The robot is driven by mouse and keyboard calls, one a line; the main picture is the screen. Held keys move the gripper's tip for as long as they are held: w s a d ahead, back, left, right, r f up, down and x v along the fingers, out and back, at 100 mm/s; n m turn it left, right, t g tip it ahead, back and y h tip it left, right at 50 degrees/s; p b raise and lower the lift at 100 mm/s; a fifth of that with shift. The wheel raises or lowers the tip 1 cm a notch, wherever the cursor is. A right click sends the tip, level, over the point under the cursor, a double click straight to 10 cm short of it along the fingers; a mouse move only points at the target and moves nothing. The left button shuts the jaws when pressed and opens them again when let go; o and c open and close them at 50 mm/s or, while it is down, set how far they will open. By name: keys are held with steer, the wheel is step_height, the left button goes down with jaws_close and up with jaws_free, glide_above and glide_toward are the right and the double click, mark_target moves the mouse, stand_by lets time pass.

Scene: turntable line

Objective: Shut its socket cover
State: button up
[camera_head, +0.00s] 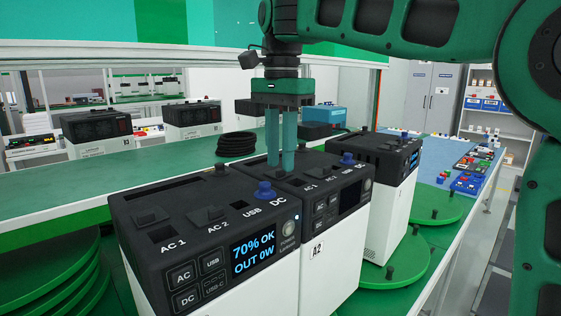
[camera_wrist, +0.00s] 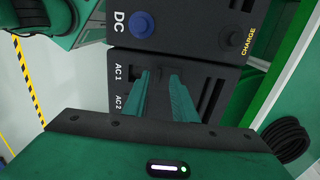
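The A2 power unit (camera_head: 318,215) stands in the middle of a row of three, its screen dark. My gripper (camera_head: 281,168) points straight down over its top, with fingertips at the AC 1 socket area. In the wrist view my fingers (camera_wrist: 158,76) are apart, with nothing clearly held between them. A dark socket cover (camera_wrist: 170,72) shows near the fingertips on the A2 unit's top; I cannot tell whether it is raised or touched. The fingers partly hide the AC sockets. A blue DC cap (camera_head: 346,160) sits toward the unit's right side.
The left unit (camera_head: 190,255) reads "70% OK, OUT 0W" and has a blue DC cap (camera_head: 264,189). A third unit (camera_head: 385,185) stands right. Green round plates (camera_head: 400,268) lie below. A coiled black cable (camera_head: 237,143) rests on the green bench behind.

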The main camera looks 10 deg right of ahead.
steer(key=shift+f, duration=0.8)
jaws_close()
stand_by(1.0)
